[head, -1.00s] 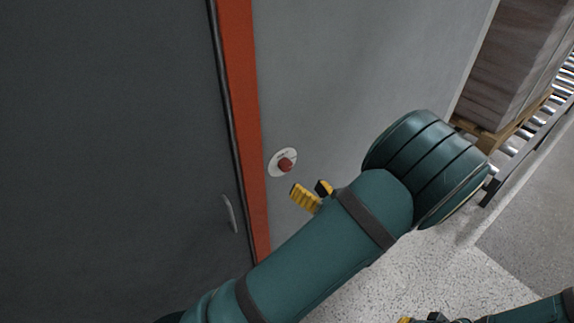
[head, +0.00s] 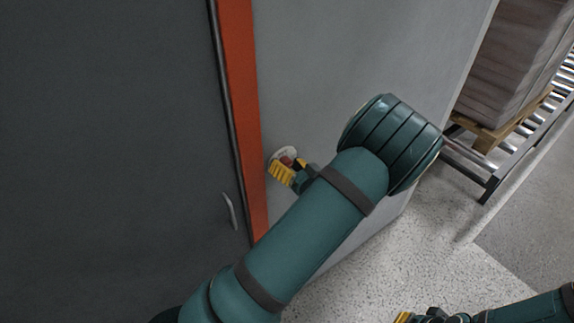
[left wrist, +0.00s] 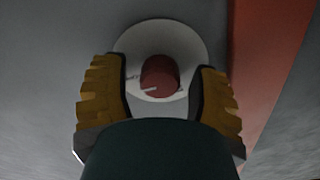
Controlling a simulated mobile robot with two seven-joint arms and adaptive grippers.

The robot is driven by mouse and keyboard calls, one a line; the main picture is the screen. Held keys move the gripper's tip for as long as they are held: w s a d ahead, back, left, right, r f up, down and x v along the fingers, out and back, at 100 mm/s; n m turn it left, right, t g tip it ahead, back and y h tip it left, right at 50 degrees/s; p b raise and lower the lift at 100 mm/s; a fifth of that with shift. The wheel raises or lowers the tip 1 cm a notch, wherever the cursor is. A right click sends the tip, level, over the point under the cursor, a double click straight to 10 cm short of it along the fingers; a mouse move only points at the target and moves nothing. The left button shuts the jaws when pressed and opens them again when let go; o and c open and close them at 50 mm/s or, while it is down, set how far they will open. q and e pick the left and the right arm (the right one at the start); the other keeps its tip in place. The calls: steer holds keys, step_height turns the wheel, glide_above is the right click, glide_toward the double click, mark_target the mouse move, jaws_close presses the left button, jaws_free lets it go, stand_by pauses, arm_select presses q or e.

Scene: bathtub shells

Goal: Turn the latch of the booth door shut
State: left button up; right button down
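The latch is a red knob (left wrist: 158,75) on a round white plate (left wrist: 192,45), set on a light grey panel beside an orange upright strip. The plate also shows in the head view (head: 283,152), partly covered by my gripper. My left gripper (head: 285,170) is at the knob with its yellow fingers open. In the left wrist view one finger is on each side of the knob, with a gap on both sides. A dark grey door panel (head: 110,150) with a slim handle (head: 230,211) fills the left. My right gripper (head: 418,316) is only partly visible at the bottom edge.
The orange strip (head: 240,90) runs close to the left of the plate. A pallet (head: 490,132) with stacked goods and a roller conveyor (head: 525,125) stand at the upper right.

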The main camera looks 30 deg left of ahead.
arm_select(q)
jaws_close()
arm_select(e)
steer(key=shift+f, duration=0.2)
arm_select(q)
steer(key=n+b, duration=0.3)
steer(key=shift+f+n, duration=0.2)
steer(key=shift+n, duration=0.1)
steer(key=n+b, duration=0.2)
steer(key=shift+n, duration=0.4)
steer(key=n+b, duration=0.8)
steer(key=shift+n, duration=0.4)
steer(key=shift+r+n+b, duration=0.2)
steer(key=shift+n+b, duration=1.15)
steer(key=shift+n, duration=0.05)
arm_select(e)
step_height(320, 180, down, 16)
steer(key=s, duration=0.2)
steer(key=shift+a+g, duration=0.3)
steer(key=shift+a, duration=0.05)
steer(key=shift+f, duration=0.1)
